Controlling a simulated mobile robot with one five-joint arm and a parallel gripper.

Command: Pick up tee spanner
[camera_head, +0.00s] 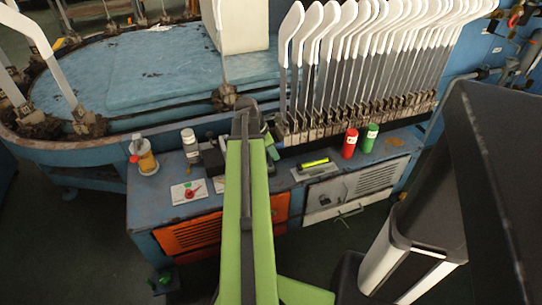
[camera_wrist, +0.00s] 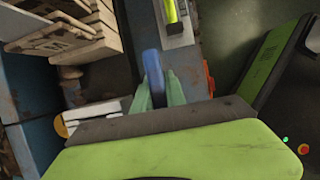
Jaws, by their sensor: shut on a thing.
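My gripper (camera_wrist: 158,88) shows in the wrist view, its two pale green fingers closed around a blue bar-like piece (camera_wrist: 152,65). I take this piece to be the tee spanner, though its full shape does not show. It points away from the gripper, over the blue machine bench. In the head view my green arm reaches forward to the bench and hides most of the gripper and the held piece.
A yellow tool (camera_head: 315,162) lies on a grey plate right of my arm. A red bottle (camera_head: 350,143) and a green bottle (camera_head: 370,138) stand beyond it. White-topped boards (camera_head: 330,40) rise behind. Left are an amber bottle (camera_head: 144,158) and a white bottle (camera_head: 190,142).

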